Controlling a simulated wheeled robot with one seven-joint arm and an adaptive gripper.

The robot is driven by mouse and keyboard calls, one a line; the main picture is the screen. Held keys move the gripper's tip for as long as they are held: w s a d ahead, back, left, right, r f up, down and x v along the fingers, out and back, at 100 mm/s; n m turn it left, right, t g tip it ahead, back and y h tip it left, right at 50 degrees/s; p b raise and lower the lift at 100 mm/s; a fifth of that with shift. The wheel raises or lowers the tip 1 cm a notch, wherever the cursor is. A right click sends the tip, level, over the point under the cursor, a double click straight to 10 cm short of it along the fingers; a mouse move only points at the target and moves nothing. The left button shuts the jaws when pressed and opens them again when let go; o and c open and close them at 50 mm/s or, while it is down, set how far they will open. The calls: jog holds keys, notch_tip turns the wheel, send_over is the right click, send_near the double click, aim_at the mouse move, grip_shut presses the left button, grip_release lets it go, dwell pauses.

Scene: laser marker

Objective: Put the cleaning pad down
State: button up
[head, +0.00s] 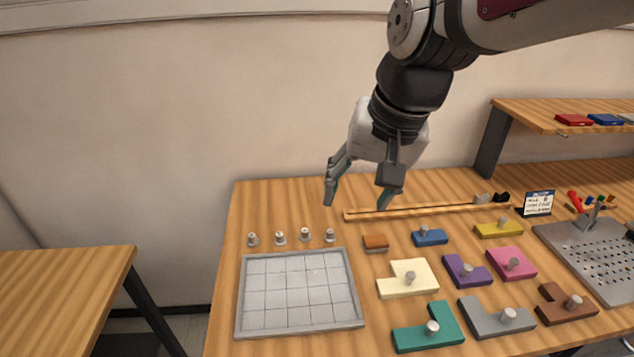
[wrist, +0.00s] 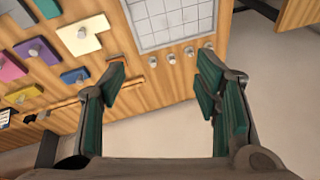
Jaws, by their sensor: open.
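A small orange-brown block (head: 375,242), which looks like the cleaning pad, lies on the wooden table just right of the gridded tray's far right corner. In the wrist view only a bit of it (wrist: 118,59) shows, partly hidden by a finger. My gripper (head: 356,203) is open and empty, raised above the back of the table with its fingers pointing down. In the wrist view its green-padded fingers (wrist: 163,70) are wide apart, with nothing between them.
A gridded tray (head: 240,313) lies at the front left, with several small pegs behind it. Several coloured knobbed pieces lie to its right. A wooden rail (head: 420,211) runs along the back. A perforated metal plate (head: 570,245) is at the right.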

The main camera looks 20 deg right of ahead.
jog(key=s+a+r+n+t, duration=0.1)
jog(key=s+a+n, duration=0.1)
jog(key=s+n, duration=0.3)
jog(key=s, duration=0.3)
jog(key=shift+s+a+n+h, duration=0.2)
jog(key=shift+a+n+h, duration=0.1)
jog(key=shift+n+h, duration=0.1)
jog(key=shift+d, duration=0.1)
